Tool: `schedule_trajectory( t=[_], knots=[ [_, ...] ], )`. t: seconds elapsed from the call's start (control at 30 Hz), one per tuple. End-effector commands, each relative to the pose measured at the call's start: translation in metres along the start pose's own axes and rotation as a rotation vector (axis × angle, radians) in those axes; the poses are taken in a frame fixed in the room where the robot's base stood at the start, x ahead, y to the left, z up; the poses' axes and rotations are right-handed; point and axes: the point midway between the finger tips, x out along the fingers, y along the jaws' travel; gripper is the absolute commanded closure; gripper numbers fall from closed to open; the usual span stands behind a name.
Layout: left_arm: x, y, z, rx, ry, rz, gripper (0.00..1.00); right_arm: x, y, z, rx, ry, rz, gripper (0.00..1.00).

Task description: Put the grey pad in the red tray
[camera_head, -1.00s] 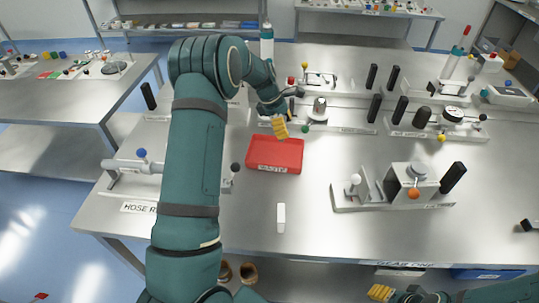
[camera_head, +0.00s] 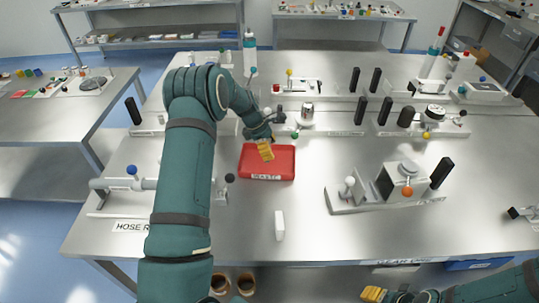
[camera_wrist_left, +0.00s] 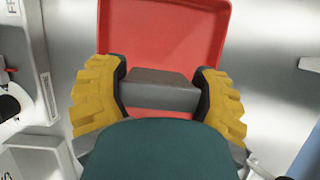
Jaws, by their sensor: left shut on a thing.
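The red tray (camera_head: 284,164) lies on the steel bench, with a label on its front wall. My left gripper (camera_head: 266,152) is over the tray's back part in the head view. In the left wrist view, the left gripper's two yellow fingers (camera_wrist_left: 160,92) are shut on the grey pad (camera_wrist_left: 158,95), a grey block with a darker brownish top face. The red tray (camera_wrist_left: 165,25) shows behind and beyond the pad. The pad is not discernible in the head view. My right gripper (camera_head: 373,294) shows only partly at the bottom edge, away from the tray.
A white block (camera_head: 279,225) stands in front of the tray. A grey fixture with an orange knob (camera_head: 407,191) is to the right. A metal cylinder (camera_head: 307,113) and several black handles stand behind. Bare bench lies around the white block.

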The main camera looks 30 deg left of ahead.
Motion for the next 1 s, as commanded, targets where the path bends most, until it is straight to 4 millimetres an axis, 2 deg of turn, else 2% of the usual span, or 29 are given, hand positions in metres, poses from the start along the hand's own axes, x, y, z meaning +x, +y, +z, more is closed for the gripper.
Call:
schedule_trajectory(
  t=[0.2, 0.6, 0.63, 0.7, 1.0],
  knots=[
    [0.027, -0.001, -0.011, -0.001, 0.0, -0.002, 0.57, 0.0, 0.0, 0.0, 0.0, 0.0, 0.0, 0.51],
    [0.032, 0.0, -0.013, 0.0, 0.0, -0.001, 0.57, 0.003, 0.001, 0.001, 0.0, 0.0, 0.0, 0.51],
    [0.031, 0.0, -0.013, 0.0, 0.0, -0.001, 0.2, 0.002, 0.001, 0.0, 0.0, 0.0, 0.0, 0.51],
    [0.031, 0.0, -0.013, 0.0, 0.0, -0.001, 0.0, 0.002, 0.001, 0.0, 0.0, 0.0, 0.0, 0.51],
    [0.029, 0.0, -0.012, 0.0, 0.0, -0.001, 0.0, 0.001, 0.0, 0.0, 0.0, 0.0, 0.0, 0.51]
  ],
)
